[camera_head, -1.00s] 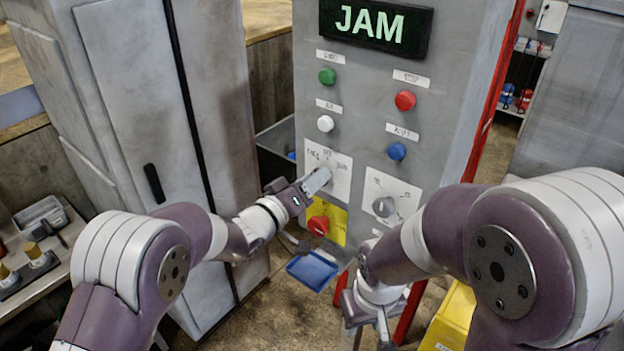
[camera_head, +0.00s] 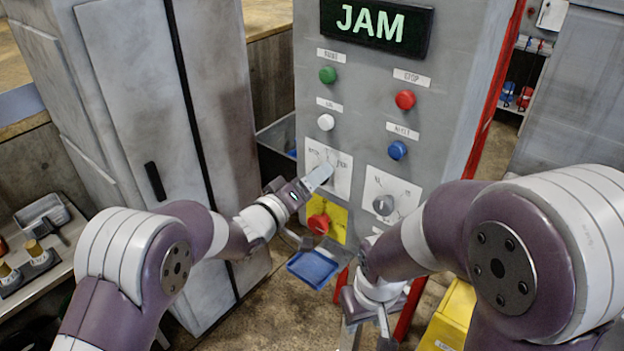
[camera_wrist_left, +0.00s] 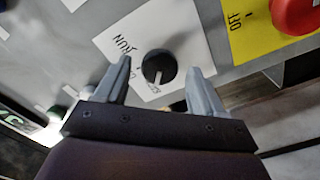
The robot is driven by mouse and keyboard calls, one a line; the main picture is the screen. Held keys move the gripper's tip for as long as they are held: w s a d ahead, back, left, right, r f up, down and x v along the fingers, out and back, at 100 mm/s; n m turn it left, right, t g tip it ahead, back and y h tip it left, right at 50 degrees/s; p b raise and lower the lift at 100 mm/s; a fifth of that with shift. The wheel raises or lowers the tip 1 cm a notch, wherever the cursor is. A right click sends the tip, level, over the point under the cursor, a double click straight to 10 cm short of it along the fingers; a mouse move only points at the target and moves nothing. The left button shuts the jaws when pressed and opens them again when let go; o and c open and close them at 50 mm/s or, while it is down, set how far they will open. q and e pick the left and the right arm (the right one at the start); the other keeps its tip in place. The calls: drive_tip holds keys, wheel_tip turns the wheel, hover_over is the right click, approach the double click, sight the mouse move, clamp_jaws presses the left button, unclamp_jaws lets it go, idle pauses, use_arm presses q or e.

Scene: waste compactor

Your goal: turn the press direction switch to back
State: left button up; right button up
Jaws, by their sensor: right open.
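The press direction switch is a round black knob (camera_wrist_left: 158,66) on a white plate (camera_wrist_left: 112,42) with a "RUN" label. In the left wrist view a light mark at the knob's lower edge lies near a small label I cannot read surely. My left gripper (camera_wrist_left: 160,72) is open, its fingers on either side of the knob with gaps visible. In the head view my left gripper (camera_head: 320,177) is at the white plate (camera_head: 340,168) and covers part of it. My right gripper (camera_head: 367,325) is open and empty, low in front of the panel.
The grey panel (camera_head: 365,85) carries a lit "JAM" display (camera_head: 376,24), several buttons and a second, grey knob (camera_head: 383,204). A red emergency knob (camera_head: 318,224) on a yellow plate is just below my left gripper. A blue tray (camera_head: 313,268) lies lower down.

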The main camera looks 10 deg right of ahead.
use_arm(q)
drive_tip(key=shift+a, duration=0.1)
drive_tip(key=b+v, duration=0.4)
drive_tip(key=v, duration=0.8)
drive_tip(key=shift+s+a, duration=0.2)
drive_tip(key=shift+s, duration=0.05)
